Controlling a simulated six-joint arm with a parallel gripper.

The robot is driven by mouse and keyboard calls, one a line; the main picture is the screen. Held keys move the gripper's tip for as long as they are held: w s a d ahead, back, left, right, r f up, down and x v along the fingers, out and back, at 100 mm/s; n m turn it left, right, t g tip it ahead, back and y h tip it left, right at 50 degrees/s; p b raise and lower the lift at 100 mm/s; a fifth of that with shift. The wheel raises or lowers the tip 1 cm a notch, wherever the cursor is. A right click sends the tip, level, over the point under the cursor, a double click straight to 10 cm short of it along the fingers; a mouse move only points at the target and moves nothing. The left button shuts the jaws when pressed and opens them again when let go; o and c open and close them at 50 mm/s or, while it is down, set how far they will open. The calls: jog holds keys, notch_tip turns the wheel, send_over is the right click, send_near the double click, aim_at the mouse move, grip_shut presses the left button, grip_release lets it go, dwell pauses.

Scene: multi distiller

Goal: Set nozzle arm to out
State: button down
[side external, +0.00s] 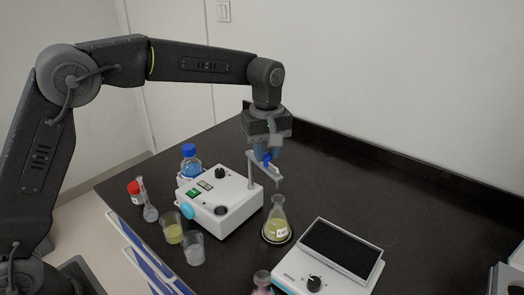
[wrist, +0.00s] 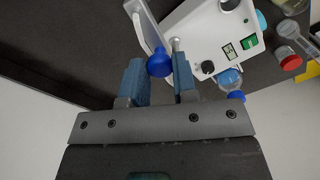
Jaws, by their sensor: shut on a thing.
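The nozzle arm also shows in the wrist view (wrist: 145,22). My gripper (side external: 267,157) is above the nozzle arm, its blue fingers shut on the blue knob (wrist: 159,64) of that arm. The fingers partly hide the knob in the side view.
A white device with a dark panel (side external: 340,247) is at front right. The back right bench is clear.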

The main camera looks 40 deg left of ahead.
aim_at(267, 154)
jog(key=shift+w+n, duration=0.2)
jog(key=shift+n, duration=0.1)
jog(key=c, duration=0.9)
grip_release()
jog(key=shift+r, duration=0.1)
notch_tip(267, 154, up, 14)
jog(key=shift+f, duration=0.2)
